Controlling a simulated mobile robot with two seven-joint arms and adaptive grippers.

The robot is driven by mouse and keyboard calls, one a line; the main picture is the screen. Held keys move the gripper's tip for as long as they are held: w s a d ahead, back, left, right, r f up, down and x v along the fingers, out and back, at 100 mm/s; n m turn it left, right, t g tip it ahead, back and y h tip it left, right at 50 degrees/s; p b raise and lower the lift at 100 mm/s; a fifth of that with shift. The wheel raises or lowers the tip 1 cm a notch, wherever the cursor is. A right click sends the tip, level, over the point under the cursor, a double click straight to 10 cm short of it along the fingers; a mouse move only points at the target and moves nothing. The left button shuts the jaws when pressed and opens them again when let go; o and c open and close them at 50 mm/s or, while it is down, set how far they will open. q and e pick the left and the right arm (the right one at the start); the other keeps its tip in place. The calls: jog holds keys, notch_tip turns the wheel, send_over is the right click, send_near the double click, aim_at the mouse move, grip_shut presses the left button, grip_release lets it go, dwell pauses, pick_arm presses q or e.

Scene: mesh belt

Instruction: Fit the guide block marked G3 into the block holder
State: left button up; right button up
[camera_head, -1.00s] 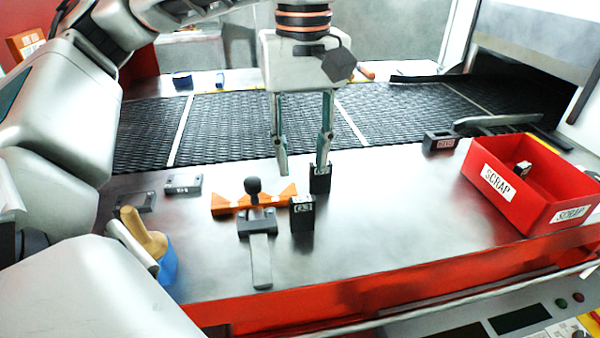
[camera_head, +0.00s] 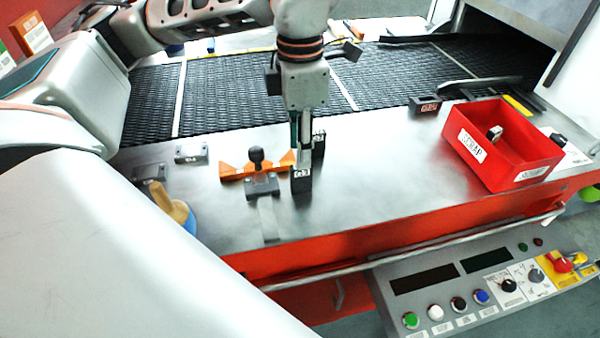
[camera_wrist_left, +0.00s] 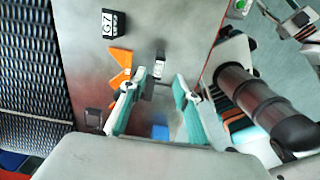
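A black upright block (camera_head: 301,181) with a white label, which seems to read G3, stands on the metal table. A second black block (camera_head: 318,143) stands behind it; in the left wrist view it reads G7 (camera_wrist_left: 110,23). My left gripper (camera_head: 304,150) points down just above the front block. In the left wrist view my left gripper (camera_wrist_left: 157,95) has its fingers spread, with the front block (camera_wrist_left: 160,65) beyond the gap. A grey fixture (camera_head: 262,186) with orange wings (camera_head: 236,171) and a black knob, possibly the block holder, is left of that block. My right gripper is out of view.
A red scrap bin (camera_head: 512,165) holding a small block stands at the right. A black labelled box (camera_head: 425,105) is near the mesh belt (camera_head: 390,75). A grey labelled piece (camera_head: 191,151) and a blue cup (camera_head: 190,222) with a wooden handle are at the left.

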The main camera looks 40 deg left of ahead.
aim_at(301, 172)
pick_arm(q)
jog(key=shift+w+f, duration=0.15)
jog(key=shift+f, duration=1.75)
jog(key=shift+w+f, duration=0.1)
jog(key=shift+f, duration=1.8)
grip_shut()
